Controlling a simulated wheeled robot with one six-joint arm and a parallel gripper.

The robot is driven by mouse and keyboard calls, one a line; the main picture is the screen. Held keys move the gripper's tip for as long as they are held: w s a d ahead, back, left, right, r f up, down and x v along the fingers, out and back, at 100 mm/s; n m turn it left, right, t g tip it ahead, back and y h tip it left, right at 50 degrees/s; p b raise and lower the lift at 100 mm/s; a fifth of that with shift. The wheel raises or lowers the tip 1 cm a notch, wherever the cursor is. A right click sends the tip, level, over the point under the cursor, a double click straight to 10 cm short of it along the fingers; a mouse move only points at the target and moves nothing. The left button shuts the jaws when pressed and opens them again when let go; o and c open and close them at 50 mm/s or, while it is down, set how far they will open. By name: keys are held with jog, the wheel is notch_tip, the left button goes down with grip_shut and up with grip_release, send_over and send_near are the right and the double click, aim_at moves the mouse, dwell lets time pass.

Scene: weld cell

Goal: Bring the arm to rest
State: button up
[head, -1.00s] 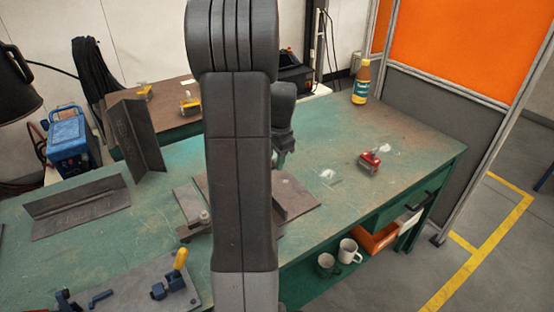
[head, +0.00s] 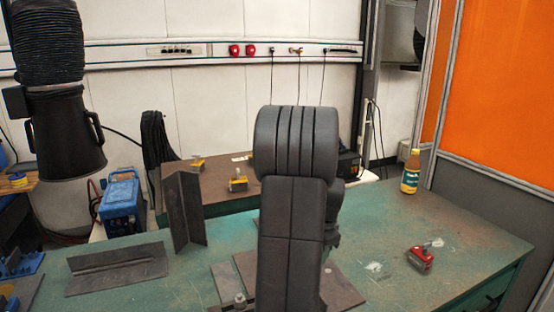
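My arm stands upright in the middle of the head view, in front of the green workbench (head: 400,215). My gripper is hidden behind the arm links, so its fingers and anything in them cannot be seen. A small part of the arm's far end shows just right of the links, above the bench. Flat dark steel plates (head: 343,290) lie on the bench beside and behind the arm.
Angled steel pieces (head: 186,215) and (head: 115,270) stand on the bench at left. A red device (head: 420,258) and a bottle (head: 411,173) are at right. A blue welding machine (head: 122,203) stands behind. A black extraction hood (head: 63,130) hangs upper left. An orange screen (head: 500,90) borders the right.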

jog(key=shift+w+f+g+p, duration=0.1)
jog(key=shift+f+g+p, duration=0.4)
jog(key=shift+f+p, duration=0.2)
jog(key=shift+f+t+b, duration=0.1)
jog(key=shift+t+b, duration=0.2)
jog(key=shift+b, duration=0.3)
